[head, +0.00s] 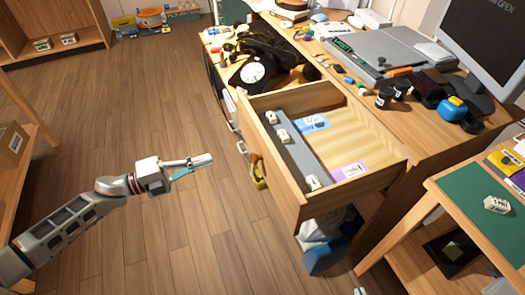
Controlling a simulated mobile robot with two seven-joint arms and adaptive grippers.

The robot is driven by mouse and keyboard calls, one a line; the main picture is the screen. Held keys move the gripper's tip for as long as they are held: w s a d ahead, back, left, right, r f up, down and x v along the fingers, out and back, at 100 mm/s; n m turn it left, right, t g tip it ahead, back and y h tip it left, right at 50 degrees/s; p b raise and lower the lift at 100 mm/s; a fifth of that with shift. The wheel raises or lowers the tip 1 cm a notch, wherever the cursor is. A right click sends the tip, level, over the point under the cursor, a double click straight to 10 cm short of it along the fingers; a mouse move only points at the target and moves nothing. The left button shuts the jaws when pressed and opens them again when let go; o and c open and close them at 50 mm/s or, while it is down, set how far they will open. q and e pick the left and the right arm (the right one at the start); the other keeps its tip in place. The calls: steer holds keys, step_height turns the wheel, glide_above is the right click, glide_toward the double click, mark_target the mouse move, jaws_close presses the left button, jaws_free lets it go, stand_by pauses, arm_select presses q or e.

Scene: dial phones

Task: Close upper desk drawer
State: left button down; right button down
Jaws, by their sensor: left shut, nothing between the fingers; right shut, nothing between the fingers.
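The upper desk drawer (357,126) is pulled well out from the desk (425,150), its front panel facing left toward the open floor. It holds a grey strip with several small white blocks, a blue card (312,122) and a purple card (350,171). A brown and yellow handle-like part (257,168) shows at the drawer front. My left gripper (205,160) is shut and empty, pointing right, left of the drawer front with a gap between them. Only a small pale tip of what looks like my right gripper (360,291) shows at the bottom edge, below the drawer.
A black dial phone (262,64), a grey device (375,50), a monitor (488,40) and small items crowd the desk top. A white and blue object (325,245) is under the drawer. A green-topped table (470,207) stands at right. The wooden floor (130,110) at left is clear.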

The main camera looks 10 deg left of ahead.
mark_target(260, 144)
arm_select(q)
steer(key=shift+m+g, duration=0.3)
steer(key=shift+m, duration=0.1)
steer(key=x, duration=1.4)
steer(key=shift+w+r, duration=0.1)
